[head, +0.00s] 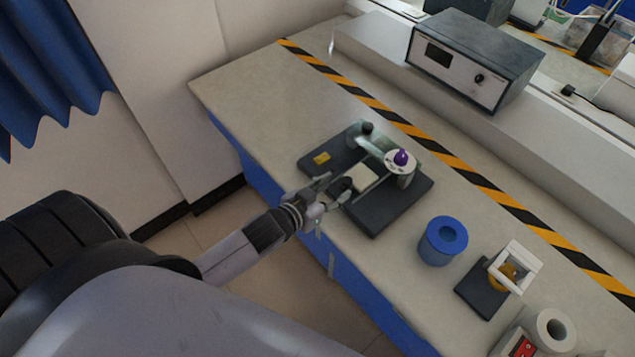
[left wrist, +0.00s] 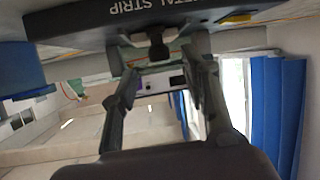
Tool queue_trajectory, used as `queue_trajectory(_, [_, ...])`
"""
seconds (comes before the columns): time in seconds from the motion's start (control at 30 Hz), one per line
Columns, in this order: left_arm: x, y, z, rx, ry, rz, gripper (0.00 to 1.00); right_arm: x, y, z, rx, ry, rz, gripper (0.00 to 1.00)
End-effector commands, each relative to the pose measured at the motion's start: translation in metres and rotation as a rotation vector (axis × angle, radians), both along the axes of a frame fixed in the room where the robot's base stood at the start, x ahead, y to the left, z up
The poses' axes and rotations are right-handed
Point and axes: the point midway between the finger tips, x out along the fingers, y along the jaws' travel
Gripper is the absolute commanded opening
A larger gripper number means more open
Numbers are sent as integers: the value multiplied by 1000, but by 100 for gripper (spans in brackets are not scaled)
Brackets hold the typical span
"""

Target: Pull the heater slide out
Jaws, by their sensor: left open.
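The heater device stands on the bench on a dark base plate (head: 374,220). Its pale slide (head: 362,178) sits between the frame posts, with a black knob (head: 346,184) at the end facing my arm. A purple-topped dial (head: 401,158) is on the device's right post. My left gripper (head: 335,190) is open at the bench's front edge, close to the black knob. In the left wrist view, which is upside down, the knob (left wrist: 157,46) shows between the two fingertips (left wrist: 160,64); I cannot tell whether they touch it. My right gripper is not in view.
A blue cylinder (head: 443,241) and a small dark stand (head: 484,290) with a white frame are to the right of the device. A grey instrument box (head: 466,60) stands on the raised ledge behind the striped tape (head: 480,180). The bench left of the device is clear.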

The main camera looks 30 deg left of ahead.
Motion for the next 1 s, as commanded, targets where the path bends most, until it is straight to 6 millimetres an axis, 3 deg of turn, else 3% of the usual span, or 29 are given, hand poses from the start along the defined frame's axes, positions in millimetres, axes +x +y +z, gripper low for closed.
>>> queue_trajectory(0.2, [-41,8,17,0,3,-1,42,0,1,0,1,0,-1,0])
queue_trajectory(0.4, [-61,13,25,0,2,0,42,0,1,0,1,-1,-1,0])
queue_trajectory(1.0, [-66,14,28,0,1,0,42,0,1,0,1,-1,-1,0])
